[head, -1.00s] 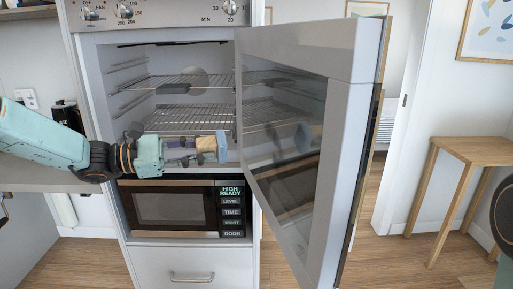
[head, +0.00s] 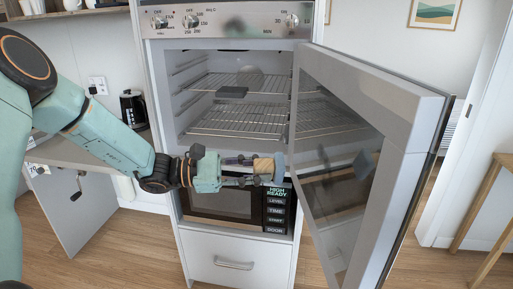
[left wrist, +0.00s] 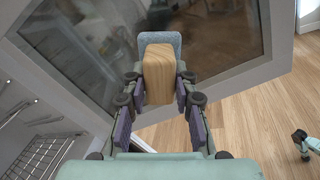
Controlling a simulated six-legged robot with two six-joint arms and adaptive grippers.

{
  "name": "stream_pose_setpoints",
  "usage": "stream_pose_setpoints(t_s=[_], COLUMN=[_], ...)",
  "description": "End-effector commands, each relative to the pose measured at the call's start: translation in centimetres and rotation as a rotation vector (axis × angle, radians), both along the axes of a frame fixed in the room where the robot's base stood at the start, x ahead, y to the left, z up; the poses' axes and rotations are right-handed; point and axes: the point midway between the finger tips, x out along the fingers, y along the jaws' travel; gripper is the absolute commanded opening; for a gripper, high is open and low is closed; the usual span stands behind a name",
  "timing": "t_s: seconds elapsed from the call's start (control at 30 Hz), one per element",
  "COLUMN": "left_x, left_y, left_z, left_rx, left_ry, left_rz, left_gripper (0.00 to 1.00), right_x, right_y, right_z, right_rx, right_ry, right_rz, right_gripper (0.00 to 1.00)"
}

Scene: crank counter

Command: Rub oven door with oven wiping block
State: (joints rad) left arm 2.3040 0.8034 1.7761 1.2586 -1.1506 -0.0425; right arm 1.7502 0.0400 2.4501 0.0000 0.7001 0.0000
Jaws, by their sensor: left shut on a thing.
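The oven wiping block has a wooden body (head: 263,166) and a blue-grey pad (head: 279,168). My left gripper (head: 254,171) is shut on the wooden body, with the pad facing away from it toward the door. The oven door (head: 425,120) stands open on the right side of the oven, and its dark glass (head: 335,135) faces the block. A reflection of the pad shows in the glass, apart from the pad. In the left wrist view the wooden body (left wrist: 158,75) sits between the fingers, with the pad (left wrist: 160,43) in front of the door glass (left wrist: 90,40). My right gripper does not show.
The open oven holds wire racks (head: 238,120) and a small dark object (head: 232,92). A microwave (head: 225,208) and a drawer (head: 232,262) are below. A wooden table (head: 490,200) stands at the right. A counter (head: 75,150) with a coffee maker (head: 133,108) is at the left.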

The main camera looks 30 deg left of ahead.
Motion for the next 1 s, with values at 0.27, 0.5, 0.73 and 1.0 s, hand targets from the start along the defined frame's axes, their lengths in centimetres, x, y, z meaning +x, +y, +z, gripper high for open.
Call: stream_pose_setpoints(t_s=[0.27, 0.5, 0.73, 1.0], left_x=[-4.0, -6.8, -6.8, -5.5], left_y=[-2.7, -5.0, -6.0, -8.3], left_z=[1.7, 1.7, 1.1, 0.9], left_rx=[-0.005, -0.004, -0.001, 0.002], left_ry=[0.005, 0.002, -0.002, -0.002], left_rz=[-0.001, 0.003, 0.005, 0.004], left_gripper=[0.0, 0.0, 0.0, 0.0], right_x=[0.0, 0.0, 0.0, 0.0], right_y=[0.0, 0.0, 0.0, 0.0], right_z=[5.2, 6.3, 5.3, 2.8], right_rx=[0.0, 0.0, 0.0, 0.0], right_ry=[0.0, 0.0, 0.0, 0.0], right_rz=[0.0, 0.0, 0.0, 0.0], right_gripper=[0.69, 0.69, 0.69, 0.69])
